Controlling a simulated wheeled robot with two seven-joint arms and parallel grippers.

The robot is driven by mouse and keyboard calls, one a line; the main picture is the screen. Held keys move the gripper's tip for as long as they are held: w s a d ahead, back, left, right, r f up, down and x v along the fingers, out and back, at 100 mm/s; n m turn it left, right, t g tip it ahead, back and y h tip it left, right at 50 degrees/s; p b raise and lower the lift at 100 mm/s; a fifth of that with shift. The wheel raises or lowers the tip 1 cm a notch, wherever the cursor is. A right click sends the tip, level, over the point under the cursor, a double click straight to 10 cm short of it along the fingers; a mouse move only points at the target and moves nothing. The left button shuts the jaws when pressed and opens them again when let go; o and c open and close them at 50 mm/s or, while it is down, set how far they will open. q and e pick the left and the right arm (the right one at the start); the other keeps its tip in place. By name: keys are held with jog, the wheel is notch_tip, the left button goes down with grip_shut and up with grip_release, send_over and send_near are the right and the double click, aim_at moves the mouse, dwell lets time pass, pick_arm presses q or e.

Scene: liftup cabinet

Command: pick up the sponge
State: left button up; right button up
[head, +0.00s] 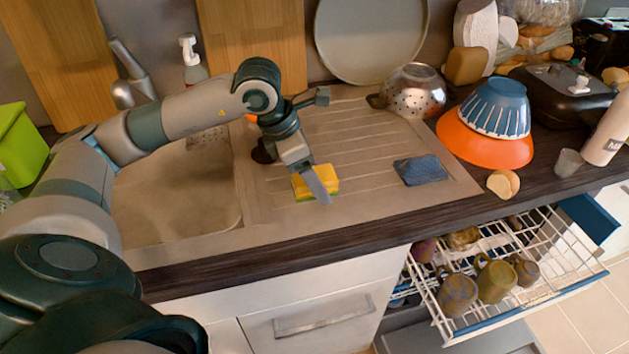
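A yellow sponge with a green underside (329,174) lies on the ribbed drainboard of the sink (370,185). My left gripper (318,186) comes in from the left above the sponge and hides part of it. A grey finger slants down across the sponge in the picture. I cannot tell whether it touches the sponge or how wide the fingers are apart. My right gripper is not in view.
A blue folded cloth or pad (420,170) lies right of the sponge. A metal colander (414,91), an orange bowl (484,148) and a blue-striped bowl (497,107) stand behind and right. Below, an open rack drawer (515,262) holds several mugs. The sink basin (175,205) is empty.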

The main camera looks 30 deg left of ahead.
pick_arm(q)
jog(key=shift+f, duration=0.1)
dwell(0.5)
jog(key=shift+b, duration=0.3)
jog(key=shift+c, duration=0.4)
jog(key=c, duration=1)
jog(key=shift+c, duration=0.2)
